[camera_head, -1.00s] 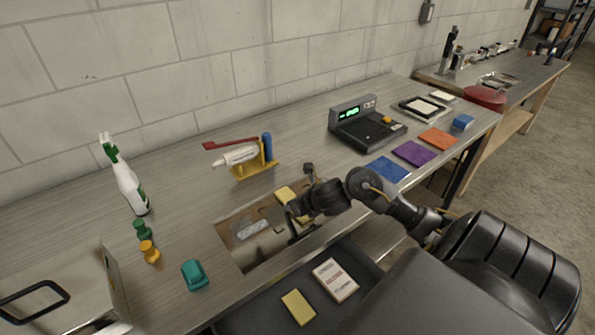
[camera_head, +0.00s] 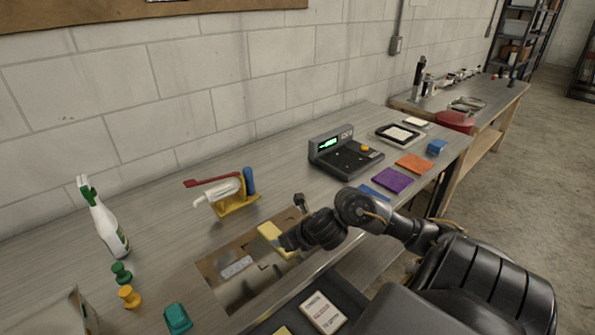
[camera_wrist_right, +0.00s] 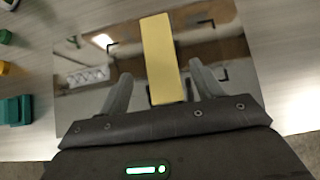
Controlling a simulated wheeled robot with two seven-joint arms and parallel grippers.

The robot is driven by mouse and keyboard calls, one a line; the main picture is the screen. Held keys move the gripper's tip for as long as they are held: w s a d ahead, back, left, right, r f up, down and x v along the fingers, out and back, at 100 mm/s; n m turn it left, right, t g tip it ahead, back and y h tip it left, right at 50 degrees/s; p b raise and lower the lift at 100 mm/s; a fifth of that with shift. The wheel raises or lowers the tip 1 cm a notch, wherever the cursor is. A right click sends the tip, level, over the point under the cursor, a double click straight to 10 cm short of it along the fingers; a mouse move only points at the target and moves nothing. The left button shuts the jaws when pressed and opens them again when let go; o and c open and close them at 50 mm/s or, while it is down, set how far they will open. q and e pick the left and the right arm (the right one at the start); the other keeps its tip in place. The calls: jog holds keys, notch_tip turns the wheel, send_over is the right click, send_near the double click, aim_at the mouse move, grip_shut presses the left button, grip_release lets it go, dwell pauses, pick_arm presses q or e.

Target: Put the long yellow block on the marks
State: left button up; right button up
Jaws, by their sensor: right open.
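The long yellow block (camera_head: 272,236) lies over a shiny, mirror-like panel (camera_head: 212,268) set on the bench. In the right wrist view the block (camera_wrist_right: 159,50) points away from my gripper, and its near end is between the two fingers. My right gripper (camera_wrist_right: 160,72) is open, with a gap on each side of the block. In the head view my right gripper (camera_head: 290,240) partly covers the block's near end. Dark corner marks (camera_wrist_right: 222,75) show on the panel on both sides of the block. My left gripper is not in view.
A yellow stand with a white tool (camera_head: 235,200) is behind the panel. A spray bottle (camera_head: 108,228), green and orange pegs and a teal object (camera_head: 177,318) are at left. A scale (camera_head: 343,155) and coloured squares (camera_head: 392,180) are at right.

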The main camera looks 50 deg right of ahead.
jog(key=p+v, duration=0.1)
jog(key=v, duration=0.5)
jog(key=shift+s+r+p, duration=0.3)
jog(key=shift+p, duration=0.05)
